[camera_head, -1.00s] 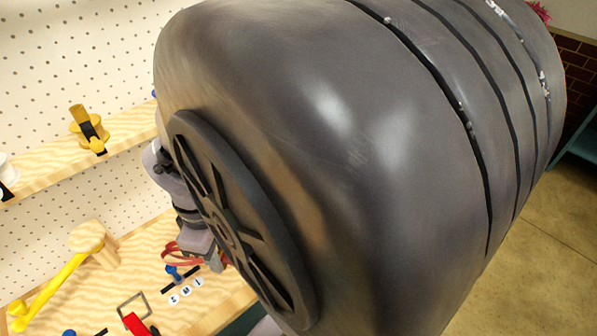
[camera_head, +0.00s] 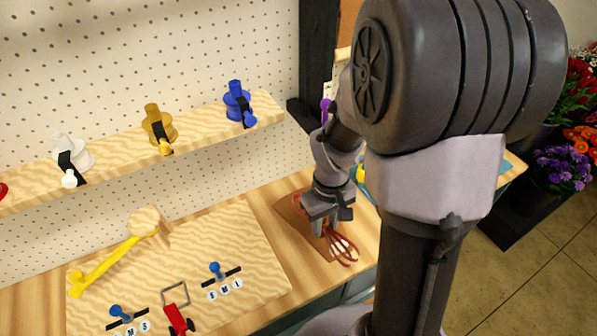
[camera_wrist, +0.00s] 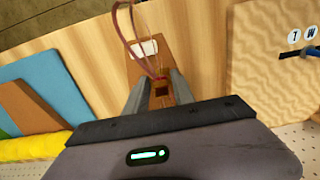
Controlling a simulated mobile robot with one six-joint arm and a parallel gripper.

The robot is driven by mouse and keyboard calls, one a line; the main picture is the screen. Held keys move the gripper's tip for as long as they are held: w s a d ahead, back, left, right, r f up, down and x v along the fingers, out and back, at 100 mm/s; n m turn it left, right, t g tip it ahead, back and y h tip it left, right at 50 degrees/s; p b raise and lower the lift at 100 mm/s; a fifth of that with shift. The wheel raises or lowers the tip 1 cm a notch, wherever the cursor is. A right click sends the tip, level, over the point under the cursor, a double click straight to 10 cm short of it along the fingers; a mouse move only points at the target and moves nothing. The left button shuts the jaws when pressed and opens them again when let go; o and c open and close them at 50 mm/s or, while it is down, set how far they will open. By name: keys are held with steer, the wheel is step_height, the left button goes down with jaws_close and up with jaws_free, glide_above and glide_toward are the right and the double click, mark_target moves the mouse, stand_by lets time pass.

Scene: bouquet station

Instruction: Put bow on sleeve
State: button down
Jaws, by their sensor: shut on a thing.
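My gripper (camera_head: 322,222) is shut on the red bow (camera_head: 342,247), and its looped ribbons hang out past the fingers. In the wrist view the bow (camera_wrist: 160,86) is pinched between the two fingertips, with its loops reaching up and away from the gripper. A flat brown piece (camera_wrist: 160,62) with a white label, which looks like the sleeve, lies on the wooden table below the bow. In the head view a brown part of it (camera_head: 293,212) shows left of my gripper. I cannot tell whether the bow touches it.
Left of my gripper is a wooden board (camera_head: 215,245) with blue knobs and a red-handled tool (camera_head: 178,318). A yellow-armed tool (camera_head: 115,262) stands there too. A shelf (camera_head: 200,135) holds ribbon spools. Blue and brown sheets (camera_wrist: 45,90) lie left in the wrist view.

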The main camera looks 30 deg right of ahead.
mark_target(325, 222)
steer(key=shift+w+d+f, duration=0.15)
steer(key=shift+w+d, duration=0.55)
steer(key=shift+w, duration=0.25)
steer(key=f, duration=0.1)
steer(key=f+b, duration=0.2)
steer(key=f, duration=0.1)
steer(key=shift+w+d, duration=0.15)
steer(key=shift+w, duration=0.1)
steer(key=shift+r, duration=0.3)
steer(key=c, duration=1.5)
jaws_free()
steer(key=shift+f, duration=0.25)
steer(key=o, duration=0.4)
steer(key=shift+o, duration=0.2)
steer(key=shift+r, duration=0.15)
